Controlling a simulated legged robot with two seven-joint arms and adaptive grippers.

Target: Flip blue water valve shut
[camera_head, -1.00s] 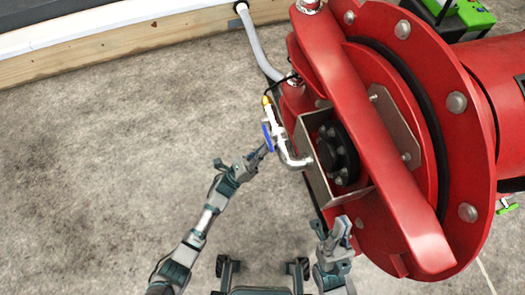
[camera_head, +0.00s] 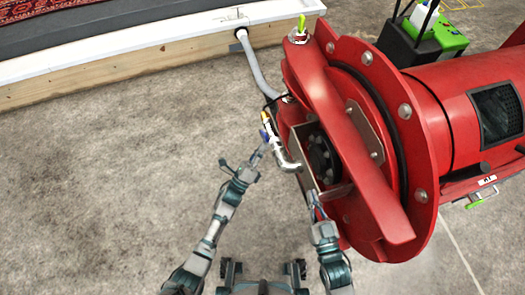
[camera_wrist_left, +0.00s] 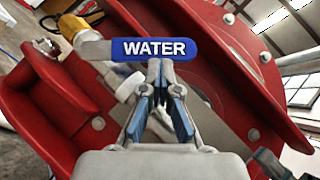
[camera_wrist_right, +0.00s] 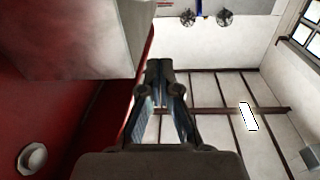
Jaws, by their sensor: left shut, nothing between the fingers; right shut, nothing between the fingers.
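The blue valve handle (camera_head: 264,134), marked WATER in the left wrist view (camera_wrist_left: 155,49), sits on a silver pipe (camera_head: 279,149) with a yellow end (camera_head: 265,116), on the left side of the red machine. My left gripper (camera_head: 264,150) is shut and empty beside the handle. In the left wrist view its fingertips (camera_wrist_left: 160,66) are just below the handle's label; I cannot tell whether they touch it. My right gripper (camera_head: 312,200) is shut and empty near the machine's lower edge. In the right wrist view its fingertips (camera_wrist_right: 160,70) point past a red surface.
The red machine (camera_head: 400,233) fills the right side, with an open metal box (camera_head: 303,160) around a black hub (camera_head: 320,158). A grey hose (camera_head: 256,70) runs to a white-topped wooden curb (camera_head: 120,77). A green-and-black unit (camera_head: 445,38) stands behind. The concrete floor at left is clear.

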